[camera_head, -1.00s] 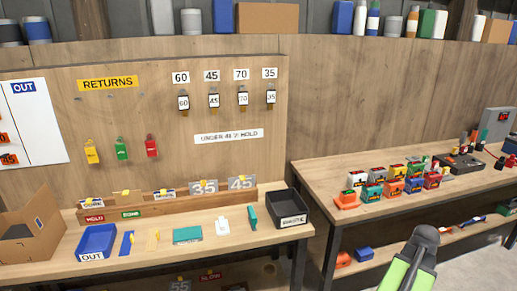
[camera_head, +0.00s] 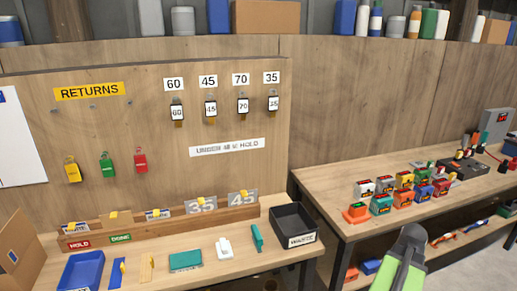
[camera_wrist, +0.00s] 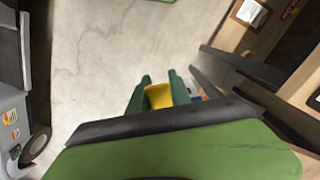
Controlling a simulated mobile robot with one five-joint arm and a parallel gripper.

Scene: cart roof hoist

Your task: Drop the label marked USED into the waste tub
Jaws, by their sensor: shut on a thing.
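In the wrist view my gripper (camera_wrist: 160,88) is shut, with a small yellow piece (camera_wrist: 159,97) between its dark green fingers. Only part of this piece shows, and no USED marking can be read on it. Grey floor lies behind it. The waste tub (camera_head: 290,236) is a black open box at the right end of the left bench, with a white label reading WASTE on its front. In the head view my arm shows at the lower right, in front of the right bench. My fingers are not visible there, so the gripper is apart from the tub.
The left bench holds a blue tray (camera_head: 80,272), a teal block (camera_head: 186,261) and a wooden card rack (camera_head: 165,228). Colored tags hang on the board under a RETURNS sign (camera_head: 89,91). The right bench (camera_head: 345,185) carries several colored blocks. A gap of floor separates the benches.

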